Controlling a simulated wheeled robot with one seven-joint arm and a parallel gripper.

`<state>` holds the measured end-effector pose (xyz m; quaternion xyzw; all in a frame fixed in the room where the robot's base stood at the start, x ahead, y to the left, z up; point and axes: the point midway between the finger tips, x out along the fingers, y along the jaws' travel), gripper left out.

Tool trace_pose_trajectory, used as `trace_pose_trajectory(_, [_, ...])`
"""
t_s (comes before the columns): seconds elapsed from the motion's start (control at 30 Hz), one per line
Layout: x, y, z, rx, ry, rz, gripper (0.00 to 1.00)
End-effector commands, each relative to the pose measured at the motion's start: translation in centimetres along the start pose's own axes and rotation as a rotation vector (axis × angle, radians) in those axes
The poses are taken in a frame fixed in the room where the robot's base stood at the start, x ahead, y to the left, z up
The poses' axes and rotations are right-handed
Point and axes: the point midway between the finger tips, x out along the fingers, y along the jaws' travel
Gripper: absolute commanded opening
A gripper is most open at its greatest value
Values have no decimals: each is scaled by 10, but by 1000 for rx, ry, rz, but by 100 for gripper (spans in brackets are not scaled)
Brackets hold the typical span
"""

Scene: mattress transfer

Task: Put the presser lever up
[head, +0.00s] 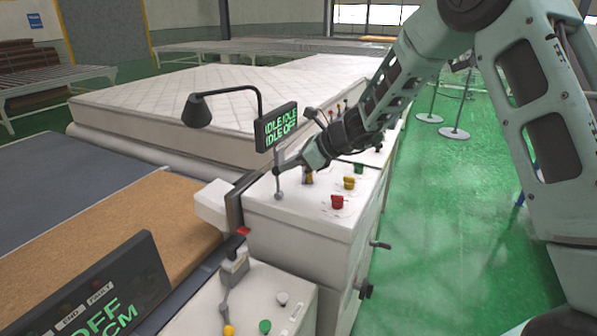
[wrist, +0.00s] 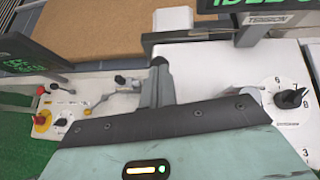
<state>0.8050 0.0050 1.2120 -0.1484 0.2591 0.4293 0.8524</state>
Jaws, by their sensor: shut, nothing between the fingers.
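My gripper (head: 277,170) is shut and empty, over the near left end of the white control cabinet (head: 320,213). Its closed fingertips (wrist: 159,63) point toward the brown board in the wrist view. A thin rod with a grey ball knob (head: 278,196) shows right at the fingertips in the head view, with the ball low; I cannot tell whether they touch. A grey lever arm (head: 225,295) stands on the lower front console, and a lever with a dark knob (wrist: 120,80) lies left of the fingers in the wrist view. No label shows which is the presser lever.
A red knob (head: 337,202) and a yellow knob (head: 349,183) stand on the cabinet top. A black dial (wrist: 291,97) is right of my gripper. A mattress (head: 235,95) lies behind. The green floor at right has free room.

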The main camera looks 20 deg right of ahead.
Motion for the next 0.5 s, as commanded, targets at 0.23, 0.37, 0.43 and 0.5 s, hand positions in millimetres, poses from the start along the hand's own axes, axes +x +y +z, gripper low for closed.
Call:
trace_pose_trajectory(0.23, [16, -4, 15, -1, -2, 0, 0])
trace_pose_trajectory(0.37, [24, -6, 21, 0, -2, -1, 0])
trace_pose_trajectory(0.43, [27, -6, 24, 0, -2, 0, 0])
trace_pose_trajectory(0.5, [30, -7, 25, 0, -2, 0, 0])
